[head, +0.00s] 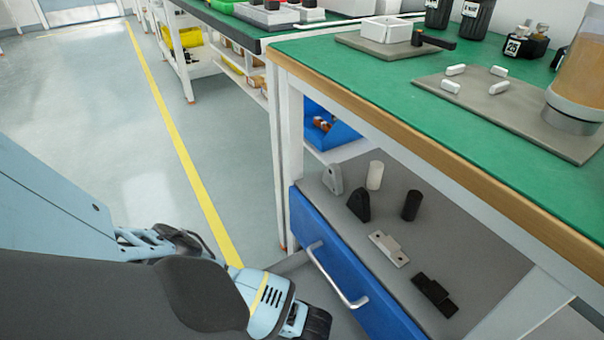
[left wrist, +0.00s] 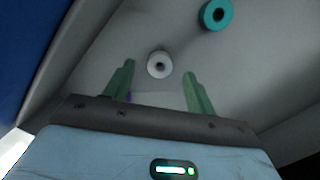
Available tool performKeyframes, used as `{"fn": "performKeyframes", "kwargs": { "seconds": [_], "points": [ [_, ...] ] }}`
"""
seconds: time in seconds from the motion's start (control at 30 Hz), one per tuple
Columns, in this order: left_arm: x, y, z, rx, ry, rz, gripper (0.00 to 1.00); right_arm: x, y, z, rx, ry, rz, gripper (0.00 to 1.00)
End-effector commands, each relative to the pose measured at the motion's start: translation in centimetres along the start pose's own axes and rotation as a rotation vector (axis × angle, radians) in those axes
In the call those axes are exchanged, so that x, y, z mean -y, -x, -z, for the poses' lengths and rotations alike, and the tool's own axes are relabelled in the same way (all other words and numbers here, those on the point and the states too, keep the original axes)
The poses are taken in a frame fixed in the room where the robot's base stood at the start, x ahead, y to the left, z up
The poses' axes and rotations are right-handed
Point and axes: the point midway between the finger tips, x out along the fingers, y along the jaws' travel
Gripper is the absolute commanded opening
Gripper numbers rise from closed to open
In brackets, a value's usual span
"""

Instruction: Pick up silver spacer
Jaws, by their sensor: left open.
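Whether the fingertips reach down beside the spacer I cannot tell. The left fingers do not show in the head view. My right gripper is not in view.
A teal ring (left wrist: 216,14) lies up and right of the pale one. The green bench (head: 350,72) overhangs the drawer.

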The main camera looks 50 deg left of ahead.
Motion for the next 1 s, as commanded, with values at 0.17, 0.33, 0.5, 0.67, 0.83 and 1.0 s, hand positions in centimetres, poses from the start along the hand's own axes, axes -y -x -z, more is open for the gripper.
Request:
{"fn": "performKeyframes", "kwargs": {
  "seconds": [0.17, 0.33, 0.5, 0.67, 0.83, 1.0],
  "points": [
    [0.0, -2.4, 0.0, 0.002, 0.001, 0.0, 0.56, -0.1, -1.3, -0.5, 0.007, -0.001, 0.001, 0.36],
    [0.0, -2.5, 0.0, 0.0, 0.001, 0.001, 0.56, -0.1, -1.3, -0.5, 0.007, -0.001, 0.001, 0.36],
    [0.0, -2.4, 0.0, 0.0, 0.001, 0.001, 0.46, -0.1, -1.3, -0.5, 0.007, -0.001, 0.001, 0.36],
    [0.0, -2.4, 0.0, 0.0, 0.001, 0.001, 0.25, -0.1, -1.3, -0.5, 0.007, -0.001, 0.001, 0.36],
    [0.0, -2.4, 0.0, 0.0, 0.001, 0.001, 0.07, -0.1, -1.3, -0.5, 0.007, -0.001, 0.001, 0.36],
    [0.0, -2.4, 0.0, 0.0, 0.001, 0.001, 0.07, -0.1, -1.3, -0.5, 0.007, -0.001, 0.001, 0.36]
  ]
}}
